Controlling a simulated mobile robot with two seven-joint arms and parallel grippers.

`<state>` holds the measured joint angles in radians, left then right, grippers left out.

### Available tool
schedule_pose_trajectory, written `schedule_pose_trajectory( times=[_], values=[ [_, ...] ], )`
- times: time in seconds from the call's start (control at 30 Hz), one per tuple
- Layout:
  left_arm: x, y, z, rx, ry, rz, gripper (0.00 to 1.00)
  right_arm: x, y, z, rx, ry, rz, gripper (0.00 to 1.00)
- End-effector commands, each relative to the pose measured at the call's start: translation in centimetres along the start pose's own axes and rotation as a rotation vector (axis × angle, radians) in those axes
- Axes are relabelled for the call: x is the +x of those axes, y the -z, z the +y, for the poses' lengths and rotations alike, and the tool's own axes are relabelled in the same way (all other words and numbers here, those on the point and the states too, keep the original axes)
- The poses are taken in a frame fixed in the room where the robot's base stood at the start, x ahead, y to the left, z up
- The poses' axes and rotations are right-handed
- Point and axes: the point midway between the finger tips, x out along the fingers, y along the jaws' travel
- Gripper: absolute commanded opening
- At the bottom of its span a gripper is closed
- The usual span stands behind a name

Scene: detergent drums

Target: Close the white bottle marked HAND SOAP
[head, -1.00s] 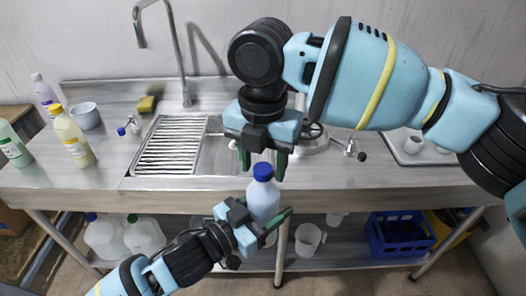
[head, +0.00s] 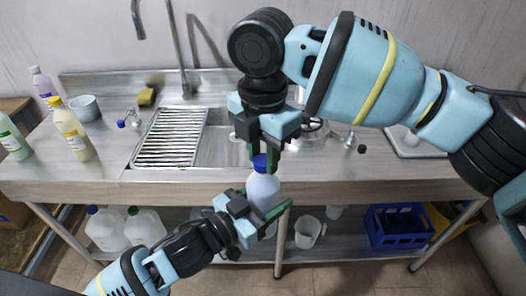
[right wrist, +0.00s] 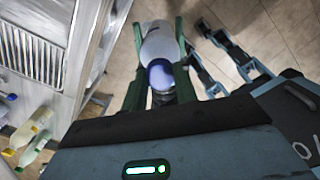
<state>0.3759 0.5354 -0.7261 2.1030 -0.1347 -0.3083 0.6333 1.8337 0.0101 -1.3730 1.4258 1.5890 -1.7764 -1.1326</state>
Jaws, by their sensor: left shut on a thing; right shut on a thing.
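The white bottle (head: 263,190) is upright in front of the counter's front edge, with a blue cap (head: 260,163) on top. Its marking cannot be read from here. My left gripper (head: 266,212) is shut on the bottle's body from the lower left. My right gripper (head: 267,160) points down from above and is shut on the blue cap. The right wrist view shows the bottle (right wrist: 160,48) and the cap (right wrist: 161,77) between the right gripper's fingers (right wrist: 160,85). I cannot tell how far the cap is turned onto the neck.
The steel counter (head: 400,176) with a draining sink (head: 170,138) lies behind the bottle. A yellow-capped bottle (head: 72,130) and a white pot (head: 84,108) stand at left. Below are jugs (head: 105,230), a clear pitcher (head: 308,232) and a blue crate (head: 398,228).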

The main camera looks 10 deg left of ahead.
Motion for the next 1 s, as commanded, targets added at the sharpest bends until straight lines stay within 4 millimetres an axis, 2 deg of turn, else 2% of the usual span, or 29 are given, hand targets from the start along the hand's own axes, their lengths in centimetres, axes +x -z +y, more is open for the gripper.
schedule_pose_trajectory(
  times=[1.0],
  values=[
    [0.02, 0.24, 0.05, 0.002, -0.002, 0.005, 0.0, 0.05, 0.09, 0.01, 1.679, -0.001, 0.002, 0.01]
  ],
)
